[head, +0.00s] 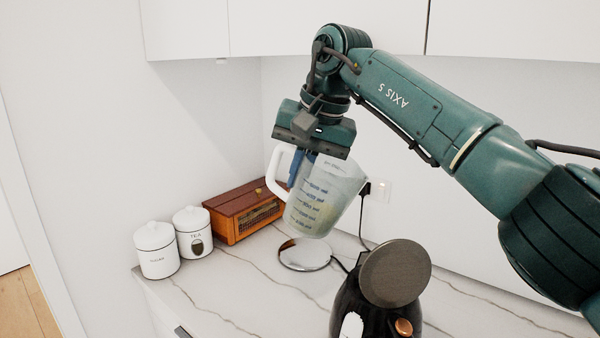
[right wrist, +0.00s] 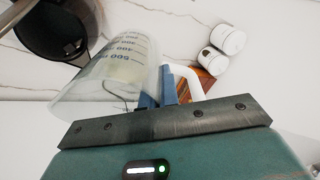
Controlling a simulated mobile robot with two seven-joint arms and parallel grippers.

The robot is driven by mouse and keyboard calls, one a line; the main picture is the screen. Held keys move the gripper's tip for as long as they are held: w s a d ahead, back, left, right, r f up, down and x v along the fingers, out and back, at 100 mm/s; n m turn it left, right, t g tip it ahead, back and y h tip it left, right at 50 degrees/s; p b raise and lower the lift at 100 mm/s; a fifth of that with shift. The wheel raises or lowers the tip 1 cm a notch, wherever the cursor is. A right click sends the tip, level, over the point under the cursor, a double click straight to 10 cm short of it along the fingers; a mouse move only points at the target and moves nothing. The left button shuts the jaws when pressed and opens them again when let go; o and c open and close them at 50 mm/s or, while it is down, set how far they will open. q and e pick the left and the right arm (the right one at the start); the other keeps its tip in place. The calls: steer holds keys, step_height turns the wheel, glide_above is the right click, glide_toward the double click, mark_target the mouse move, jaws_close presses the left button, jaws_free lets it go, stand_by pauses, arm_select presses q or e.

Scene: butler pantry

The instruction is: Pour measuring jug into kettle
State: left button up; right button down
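The clear measuring jug (head: 325,198) has blue markings, a white handle and pale contents low inside. My right gripper (head: 298,170) is shut on it from above at the handle side; the exact contact is partly hidden. The jug hangs above the counter, slightly tilted. In the right wrist view the jug (right wrist: 118,75) lies beside the blue fingers (right wrist: 158,92). The black kettle (head: 375,312) stands at the front, its round grey lid (head: 395,272) raised. My left gripper is out of view.
A round silver base (head: 305,256) with a cord lies on the marble counter (head: 245,285) below the jug. Two white canisters (head: 157,252) (head: 192,235) and a wooden radio-like box (head: 243,210) stand at left. A wall socket (head: 380,191) is behind. Cupboards hang above.

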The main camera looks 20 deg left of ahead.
steer(key=shift+s, duration=0.15)
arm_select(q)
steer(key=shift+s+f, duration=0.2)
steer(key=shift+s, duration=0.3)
arm_select(e)
steer(key=shift+f, duration=0.15)
steer(key=shift+f+y, duration=0.3)
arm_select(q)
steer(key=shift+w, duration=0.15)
arm_select(e)
steer(key=shift+f+y, duration=0.85)
steer(key=shift+y, duration=0.05)
steer(key=shift+d+r, duration=0.1)
steer(key=shift+s+d+r+t+y, duration=0.15)
steer(key=shift+r+t+y, duration=0.2)
steer(key=shift+y, duration=0.25)
steer(key=shift+d+r+y+b, duration=0.15)
steer(key=shift+y+b, duration=0.25)
steer(key=shift+b, duration=0.3)
steer(key=shift+r+b, duration=0.1)
steer(key=shift+b, duration=0.35)
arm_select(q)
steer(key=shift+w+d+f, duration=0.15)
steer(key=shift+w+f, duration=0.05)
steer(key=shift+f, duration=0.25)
arm_select(e)
steer(key=shift+d+y, duration=0.1)
steer(key=shift+y, duration=0.2)
